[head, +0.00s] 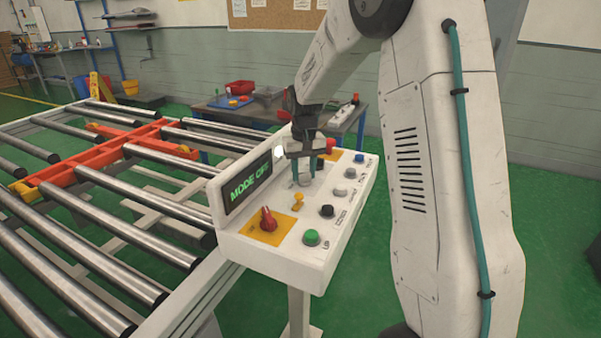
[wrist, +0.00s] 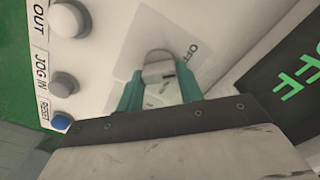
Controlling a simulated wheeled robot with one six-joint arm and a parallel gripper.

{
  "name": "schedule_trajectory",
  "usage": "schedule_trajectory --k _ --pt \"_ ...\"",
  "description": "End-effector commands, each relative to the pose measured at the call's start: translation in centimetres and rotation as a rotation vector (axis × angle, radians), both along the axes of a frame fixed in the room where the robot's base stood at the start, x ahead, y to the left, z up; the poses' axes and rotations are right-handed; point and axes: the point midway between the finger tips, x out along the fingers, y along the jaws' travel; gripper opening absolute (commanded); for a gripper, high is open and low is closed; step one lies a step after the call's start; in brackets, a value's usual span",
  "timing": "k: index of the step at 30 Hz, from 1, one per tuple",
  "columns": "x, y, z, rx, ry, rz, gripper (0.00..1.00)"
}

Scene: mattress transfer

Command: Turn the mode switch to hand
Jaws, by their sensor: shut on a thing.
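The control box (head: 285,262) stands on a post beside the conveyor. Its display (head: 248,187) shows green letters reading MODE and OF, with the end cut off; the wrist view shows FF on it (wrist: 295,78). The mode switch is a grey knob (wrist: 158,68) on a pale plate with OFF printed beside it. My gripper (head: 305,168) reaches down onto the panel. Its teal fingers (wrist: 160,88) are shut on the knob, one on each side. The fingers and gripper body hide part of the plate and its other markings.
A red rotary handle (head: 268,219) sits on a yellow plate, with a small yellow part (head: 298,201) near it. Green (head: 311,238), black (head: 327,211), grey (head: 338,192) and blue (head: 360,157) buttons line the right edge. A roller conveyor (head: 100,225) lies left.

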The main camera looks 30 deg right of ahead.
Motion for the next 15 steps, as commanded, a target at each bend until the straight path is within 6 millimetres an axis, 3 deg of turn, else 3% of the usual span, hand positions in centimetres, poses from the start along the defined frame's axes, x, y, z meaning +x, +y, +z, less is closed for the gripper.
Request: schedule_trajectory --k 15 --pt "-0.13 -0.36 0.04 0.001 0.0 -0.441 0.14"
